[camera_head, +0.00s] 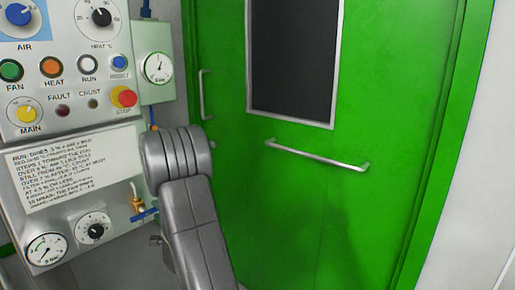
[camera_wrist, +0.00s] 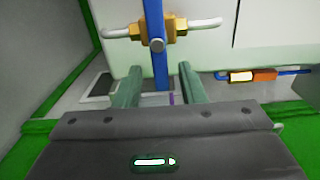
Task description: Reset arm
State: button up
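My gripper (camera_wrist: 159,70) shows in the wrist view, with two grey-green fingers standing apart. In the head view my grey arm crosses the lower middle, in front of the green door, and my gripper is hidden.
A control panel (camera_head: 75,135) with knobs, buttons and gauges stands at the left. A brass valve with a blue handle (camera_head: 146,215) sits low beside my arm. The green door (camera_head: 390,170) has a horizontal bar handle (camera_head: 318,156). Another blue-handled fitting (camera_wrist: 265,75) is at the wrist view's right.

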jog(key=shift+x, duration=1.1)
jog(key=shift+d, duration=0.15)
jog(key=p+v, duration=0.2)
jog(key=v, duration=1.2)
jog(key=b+x, duration=0.2)
jog(key=x, duration=1.1)
jog(key=shift+w+a, duration=0.1)
jog(key=shift+a, duration=0.2)
jog(key=shift+w+a, duration=0.25)
jog(key=shift+s+r+n, duration=0.1)
jog(key=shift+r+n, duration=0.15)
jog(key=shift+n, duration=0.55)
jog(key=shift+r+n, duration=0.25)
jog(key=shift+n, duration=0.55)
jog(key=shift+d, duration=0.1)
